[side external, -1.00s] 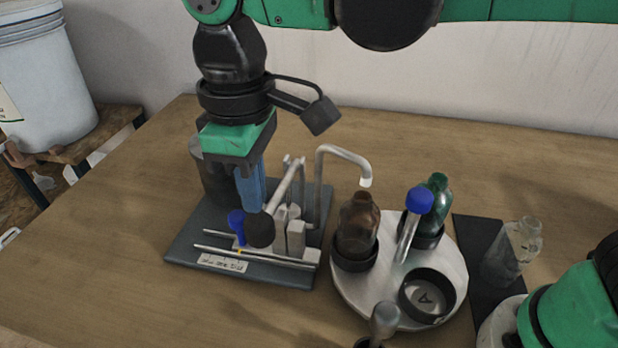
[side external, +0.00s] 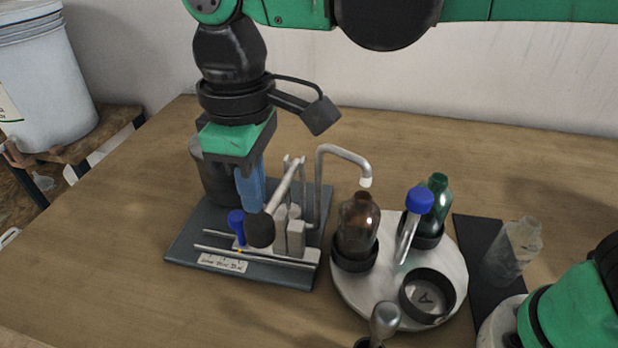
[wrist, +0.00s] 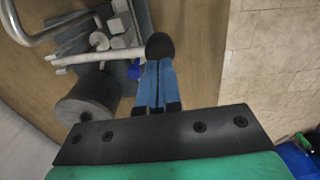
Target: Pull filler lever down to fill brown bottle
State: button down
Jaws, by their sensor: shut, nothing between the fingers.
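The filler stands on a dark base plate (side external: 185,245) with a bent metal spout (side external: 340,152). Its lever (side external: 287,187) slopes down toward a round black knob (side external: 260,231), which also shows in the wrist view (wrist: 160,46). My gripper (side external: 253,207) points down beside the knob, its blue fingers shut and empty. In the wrist view the fingertips (wrist: 157,62) are right by the knob; I cannot tell whether they touch it. The brown bottle (side external: 357,228) stands upright in a black holder on the round turntable (side external: 352,302), under or close to the spout tip. Its fill level is unclear.
A green bottle (side external: 437,200), a blue-topped handle (side external: 419,201) and an empty black holder (side external: 433,297) are on the turntable. A clear bottle (side external: 512,252) stands on a dark mat at right. A dark cylinder (wrist: 92,100) stands close to my gripper. The left tabletop is clear.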

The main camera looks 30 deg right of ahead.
aim_at(255, 227)
jog(key=shift+f, duration=1.2)
jog(key=shift+s+a+f, duration=0.2)
jog(key=shift+f, duration=0.55)
jog(key=shift+s+a+f, duration=0.15)
jog(key=shift+f, duration=0.55)
jog(key=shift+r, duration=0.1)
jog(key=shift+w+d+r, duration=0.2)
jog(key=shift+r, duration=0.6)
jog(key=shift+w+d+r, duration=0.15)
jog(key=shift+r, duration=3.65)
